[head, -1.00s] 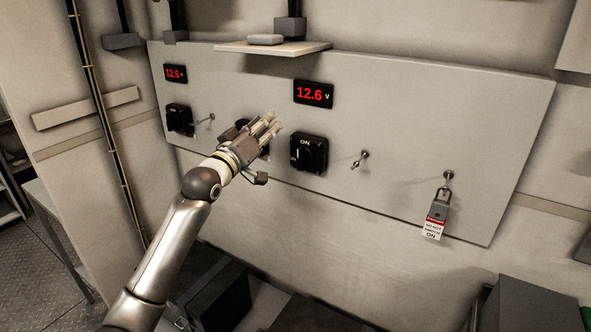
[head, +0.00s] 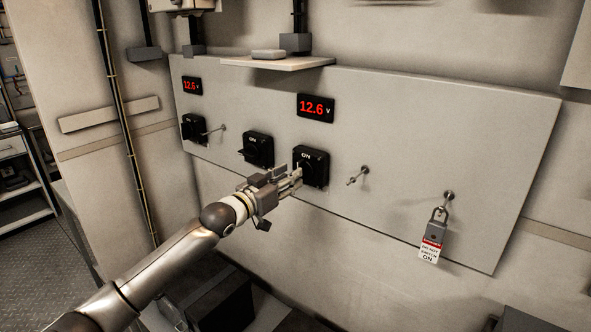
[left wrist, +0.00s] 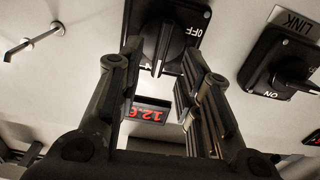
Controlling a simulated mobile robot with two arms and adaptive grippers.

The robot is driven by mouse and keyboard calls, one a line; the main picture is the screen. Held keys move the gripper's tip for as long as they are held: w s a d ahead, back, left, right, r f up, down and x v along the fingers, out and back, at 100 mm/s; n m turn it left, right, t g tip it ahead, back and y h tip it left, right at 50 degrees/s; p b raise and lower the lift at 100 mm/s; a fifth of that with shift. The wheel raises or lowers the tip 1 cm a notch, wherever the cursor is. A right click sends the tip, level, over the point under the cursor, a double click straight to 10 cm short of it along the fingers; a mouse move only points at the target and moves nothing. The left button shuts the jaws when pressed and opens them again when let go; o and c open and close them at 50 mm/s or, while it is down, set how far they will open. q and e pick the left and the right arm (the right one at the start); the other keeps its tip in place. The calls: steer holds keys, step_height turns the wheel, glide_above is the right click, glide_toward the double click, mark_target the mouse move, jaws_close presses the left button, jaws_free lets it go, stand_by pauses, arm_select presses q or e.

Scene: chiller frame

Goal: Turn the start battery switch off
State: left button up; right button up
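Three black rotary switches sit on the grey panel (head: 430,150) in the head view. The right one (head: 316,158) shows ON at its top, under a 12.6 V display (head: 315,108). No battery name on it is readable. My left gripper (head: 292,180) is at its lower left. In the left wrist view that switch (left wrist: 138,20) is upside down, with OFF at its side. Its handle (left wrist: 172,45) lies between the fingertips of my open gripper (left wrist: 162,65). I cannot tell whether they touch it. My right gripper is not in view.
The middle switch (head: 258,140) shows ON; in the wrist view it (left wrist: 258,60) is labelled LINK. The left switch (head: 192,128) sits under another display (head: 191,86). A bare peg (head: 358,174) sticks out at right. A padlock with tag (head: 430,250) hangs farther right.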

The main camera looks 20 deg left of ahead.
arm_select(q)
steer(key=shift+p+x, duration=0.35)
steer(key=shift+x, duration=1.45)
